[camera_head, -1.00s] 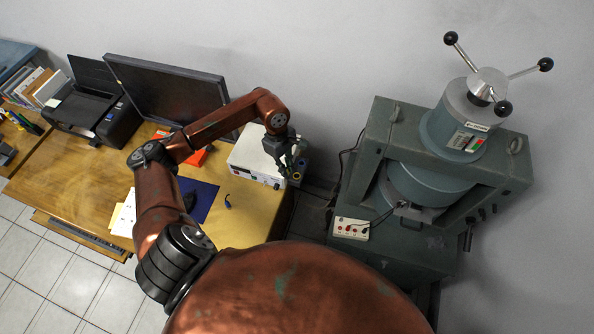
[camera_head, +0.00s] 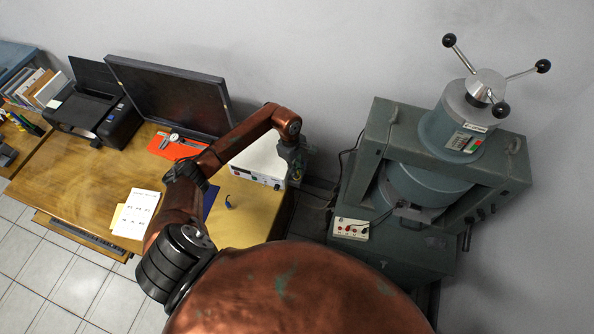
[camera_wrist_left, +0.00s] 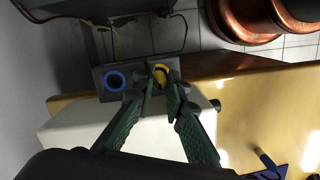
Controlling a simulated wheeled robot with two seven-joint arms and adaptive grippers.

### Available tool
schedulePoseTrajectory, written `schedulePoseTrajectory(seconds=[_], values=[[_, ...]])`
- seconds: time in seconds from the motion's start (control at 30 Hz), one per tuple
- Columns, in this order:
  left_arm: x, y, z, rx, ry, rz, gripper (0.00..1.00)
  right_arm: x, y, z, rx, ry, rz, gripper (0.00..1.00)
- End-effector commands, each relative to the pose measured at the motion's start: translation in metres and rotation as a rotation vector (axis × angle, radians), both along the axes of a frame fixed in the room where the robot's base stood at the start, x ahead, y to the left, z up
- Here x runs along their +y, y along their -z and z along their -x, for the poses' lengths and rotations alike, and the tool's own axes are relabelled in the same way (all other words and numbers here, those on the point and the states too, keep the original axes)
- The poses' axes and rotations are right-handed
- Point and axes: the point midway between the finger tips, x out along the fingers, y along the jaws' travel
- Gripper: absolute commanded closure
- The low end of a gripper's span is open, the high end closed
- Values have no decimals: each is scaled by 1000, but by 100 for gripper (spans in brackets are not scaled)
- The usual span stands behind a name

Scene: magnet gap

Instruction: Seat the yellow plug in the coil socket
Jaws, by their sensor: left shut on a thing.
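In the left wrist view, the yellow plug (camera_wrist_left: 160,74) shows between the fingertips of my left gripper (camera_wrist_left: 161,88), which is shut on it. The plug is at a dark grey block (camera_wrist_left: 138,88) with a blue ring (camera_wrist_left: 115,80) beside it. I cannot tell whether the plug still touches the block. In the head view, my left gripper (camera_head: 294,170) is at the right end of the white box and hides the plug. A small panel with red and dark spots (camera_head: 350,229) is on the grey magnet stand (camera_head: 400,255); I cannot tell which is the coil socket. My right gripper is not in view.
The white box (camera_head: 258,160) stands on the wooden table (camera_head: 245,228). A gap separates the table from the magnet, with a dark cable (camera_head: 345,165) along the magnet's side.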

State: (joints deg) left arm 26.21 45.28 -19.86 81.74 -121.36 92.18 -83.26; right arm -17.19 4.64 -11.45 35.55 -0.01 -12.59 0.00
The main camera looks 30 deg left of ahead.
Motion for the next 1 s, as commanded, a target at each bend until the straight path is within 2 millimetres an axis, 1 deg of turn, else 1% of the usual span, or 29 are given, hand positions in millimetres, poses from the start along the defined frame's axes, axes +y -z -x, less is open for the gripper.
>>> schedulePoseTrajectory(seconds=[0.17,0.2,0.4,0.47,0.7,0.8,0.87,0.97,1.0], values=[[0,4,0,0,0,-1,100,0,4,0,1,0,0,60],[0,4,0,0,0,-1,87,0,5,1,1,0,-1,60],[0,3,0,0,0,0,73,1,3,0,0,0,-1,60],[0,3,0,0,0,0,70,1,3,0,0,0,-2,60],[0,2,0,0,0,0,70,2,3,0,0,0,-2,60],[0,-1,0,0,0,1,70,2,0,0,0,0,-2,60],[2,-7,-1,-2,0,-2,70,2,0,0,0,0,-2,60],[5,-22,-2,-4,1,-3,70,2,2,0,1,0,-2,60],[6,-30,-2,-4,2,-4,70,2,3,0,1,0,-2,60]])
